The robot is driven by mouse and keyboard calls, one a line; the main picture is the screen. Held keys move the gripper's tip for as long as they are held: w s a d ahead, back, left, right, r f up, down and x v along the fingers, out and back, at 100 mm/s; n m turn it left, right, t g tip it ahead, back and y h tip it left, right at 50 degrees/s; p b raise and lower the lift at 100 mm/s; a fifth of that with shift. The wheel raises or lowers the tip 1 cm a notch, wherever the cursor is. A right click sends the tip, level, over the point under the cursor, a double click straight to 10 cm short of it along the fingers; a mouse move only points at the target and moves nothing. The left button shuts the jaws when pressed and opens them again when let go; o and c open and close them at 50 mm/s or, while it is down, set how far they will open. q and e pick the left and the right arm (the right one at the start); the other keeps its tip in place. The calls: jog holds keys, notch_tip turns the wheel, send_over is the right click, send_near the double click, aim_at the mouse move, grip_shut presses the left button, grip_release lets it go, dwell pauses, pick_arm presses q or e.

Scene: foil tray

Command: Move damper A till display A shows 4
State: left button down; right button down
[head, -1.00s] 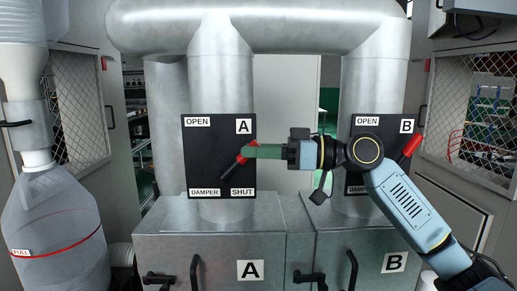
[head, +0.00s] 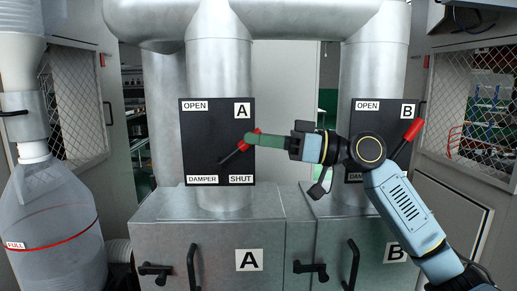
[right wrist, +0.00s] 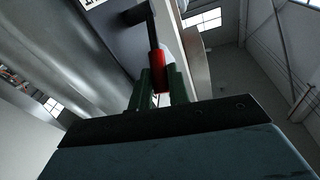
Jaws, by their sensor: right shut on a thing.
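Damper A's black panel (head: 217,120) is mounted on the left metal duct, with OPEN at its top left and SHUT at its bottom right. Its lever (head: 230,157) slants up and right to a red grip at the panel's right edge. My right gripper (head: 250,143) comes in from the right and is shut on the red grip, which partly hides it. In the right wrist view the red grip (right wrist: 157,72) lies between the green fingers. Display A does not show in these frames. My left gripper is not in view.
Damper B's panel (head: 366,120) with its own red lever (head: 413,130) stands to the right, partly behind my right arm. Metal cabinets with black handles (head: 192,265) are below. A clear plastic container (head: 50,225) marked FULL is at the left.

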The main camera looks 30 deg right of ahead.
jog(key=shift+f, duration=0.15)
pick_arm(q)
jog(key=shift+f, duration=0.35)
pick_arm(e)
jog(key=c, duration=1.6)
grip_release()
jog(key=shift+r, duration=0.2)
notch_tip(320, 180, up, 10)
jog(key=shift+f+p, duration=0.1)
jog(key=shift+p, duration=0.6)
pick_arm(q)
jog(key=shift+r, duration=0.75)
